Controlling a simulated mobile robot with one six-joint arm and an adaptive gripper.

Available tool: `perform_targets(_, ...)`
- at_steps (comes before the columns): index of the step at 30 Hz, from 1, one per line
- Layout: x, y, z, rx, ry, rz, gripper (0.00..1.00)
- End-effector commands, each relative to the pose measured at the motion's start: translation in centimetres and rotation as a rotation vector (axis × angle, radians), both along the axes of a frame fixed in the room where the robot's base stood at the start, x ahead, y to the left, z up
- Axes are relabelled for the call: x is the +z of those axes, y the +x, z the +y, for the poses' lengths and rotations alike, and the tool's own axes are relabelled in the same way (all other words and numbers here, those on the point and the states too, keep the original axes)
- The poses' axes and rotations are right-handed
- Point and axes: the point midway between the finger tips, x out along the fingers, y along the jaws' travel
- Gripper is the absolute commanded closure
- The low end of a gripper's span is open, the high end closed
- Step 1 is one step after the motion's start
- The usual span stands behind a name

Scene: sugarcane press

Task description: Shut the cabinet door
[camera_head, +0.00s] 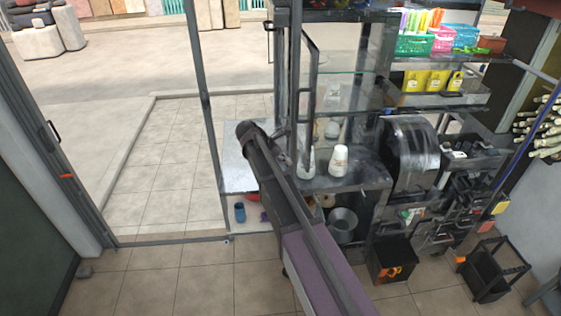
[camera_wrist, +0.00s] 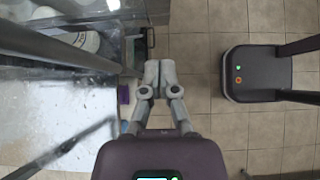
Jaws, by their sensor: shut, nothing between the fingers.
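The cabinet is a dark metal frame with glass shelves (camera_head: 340,72) in the middle of the head view. A narrow dark-framed glass door (camera_head: 311,85) stands at its left side, seen nearly edge-on, and looks open. My arm covers the area below it. My gripper (camera_wrist: 159,68) is shut and empty in the wrist view, pointing down over the tiled floor, just right of the cabinet's edge. In the head view my gripper is mostly hidden behind my own arm. I cannot tell whether it touches the door.
White bottles (camera_head: 339,160) stand on the counter beside a dark machine (camera_head: 411,155). Shelves at right hold colourful baskets (camera_head: 415,45) and yellow containers (camera_head: 434,80). A metal pot (camera_head: 342,224) sits below. Black bins (camera_head: 392,262) stand on the floor. Tiled floor at lower left is free.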

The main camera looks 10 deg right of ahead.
Motion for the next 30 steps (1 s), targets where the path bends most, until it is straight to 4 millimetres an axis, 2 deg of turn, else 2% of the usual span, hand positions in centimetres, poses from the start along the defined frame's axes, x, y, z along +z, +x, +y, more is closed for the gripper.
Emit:
perform_targets(2, -1.0, -0.1, -0.6, 0.000, 0.000, 0.000, 1.00)
perform_targets(6, -0.5, -0.1, -2.6, -0.001, 0.000, -0.001, 1.00)
perform_targets(12, -0.5, 0.0, -4.1, 0.000, 0.000, 0.000, 1.00)
perform_targets(30, -0.5, 0.0, -4.5, 0.007, 0.000, 0.000, 1.00)
